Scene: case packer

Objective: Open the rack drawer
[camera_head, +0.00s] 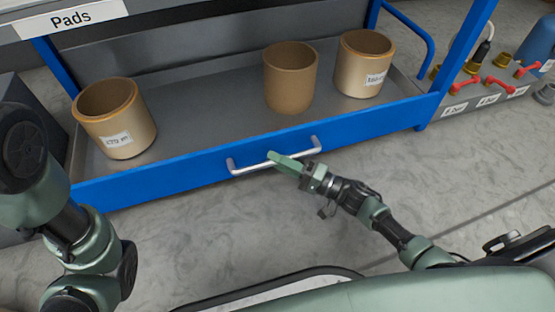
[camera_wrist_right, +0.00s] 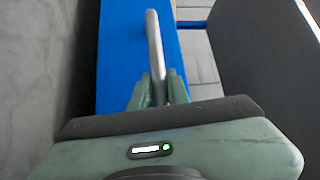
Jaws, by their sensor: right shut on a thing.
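The rack drawer (camera_head: 180,173) is a grey tray with a blue front panel, and its inside shows in the head view. A silver bar handle (camera_head: 247,167) is fixed to the middle of the blue front. My right gripper (camera_head: 276,160) is shut on this handle near its middle. In the right wrist view the handle (camera_wrist_right: 152,40) runs between the two green fingers of the right gripper (camera_wrist_right: 158,88), with the blue front beside it. My left arm shows at the left edge of the head view, but its gripper fingers are not visible.
Three tan cups stand in the drawer: one at left (camera_head: 116,125), one in the middle (camera_head: 290,80), one at right (camera_head: 364,65). A "Pads" label (camera_head: 84,17) is on the shelf above. Red-handled valves (camera_head: 497,86) sit at right. The grey floor (camera_head: 440,160) before the drawer is clear.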

